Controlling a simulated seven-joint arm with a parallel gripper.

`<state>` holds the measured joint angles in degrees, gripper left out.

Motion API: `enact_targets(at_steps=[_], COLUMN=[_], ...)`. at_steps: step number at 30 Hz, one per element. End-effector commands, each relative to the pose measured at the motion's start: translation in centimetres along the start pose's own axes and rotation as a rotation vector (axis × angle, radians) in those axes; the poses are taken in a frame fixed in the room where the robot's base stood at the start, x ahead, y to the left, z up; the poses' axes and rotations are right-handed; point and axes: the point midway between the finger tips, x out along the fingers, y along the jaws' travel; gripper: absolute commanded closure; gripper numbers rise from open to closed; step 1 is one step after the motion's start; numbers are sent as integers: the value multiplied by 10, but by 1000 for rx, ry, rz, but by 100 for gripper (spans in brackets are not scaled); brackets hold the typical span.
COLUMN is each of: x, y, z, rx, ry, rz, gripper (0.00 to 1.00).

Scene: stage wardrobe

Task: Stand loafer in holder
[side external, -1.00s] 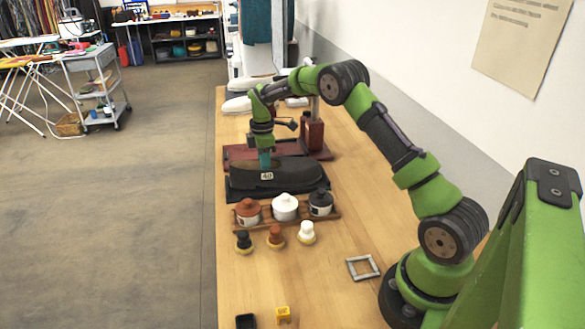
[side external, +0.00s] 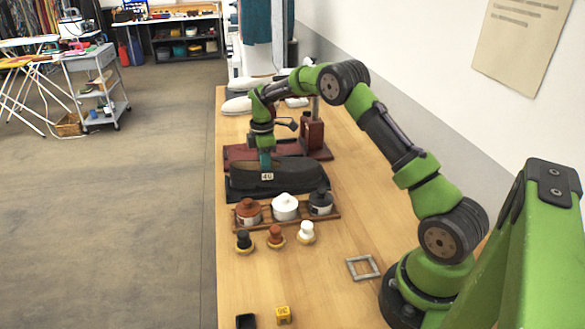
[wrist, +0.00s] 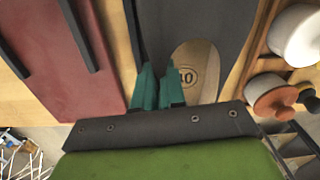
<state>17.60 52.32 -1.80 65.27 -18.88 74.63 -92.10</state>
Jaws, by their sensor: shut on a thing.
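The dark grey loafer (side external: 290,172) lies lengthwise across the bench over a black mat (side external: 237,193). A pale label reading 40 shows near its heel end. In the wrist view the loafer (wrist: 208,22) shows a tan insole marked 40. My gripper (side external: 266,166), with teal fingers, points down at the loafer's heel end. In the wrist view my gripper (wrist: 158,80) is shut on the loafer's rim; the exact contact is partly hidden. Behind stands a dark red holder (side external: 313,133) with a flat base and an upright post. Its base (wrist: 55,45) shows left in the wrist view.
A wooden rack (side external: 335,214) with red, white and black lidded jars stands just in front of the loafer. Several small knobbed daubers, a grey square frame (side external: 362,268) and a yellow block (side external: 283,314) lie nearer. White shoes (side external: 237,105) lie behind the holder.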

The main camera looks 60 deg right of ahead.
Motion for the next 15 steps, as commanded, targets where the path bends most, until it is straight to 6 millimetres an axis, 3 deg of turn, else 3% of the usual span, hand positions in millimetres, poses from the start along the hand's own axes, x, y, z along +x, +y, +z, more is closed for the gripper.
enact_targets(at_steps=[15], x=[4], y=[0], z=[0], rx=[0], ry=[0], rz=[1], gripper=[100])
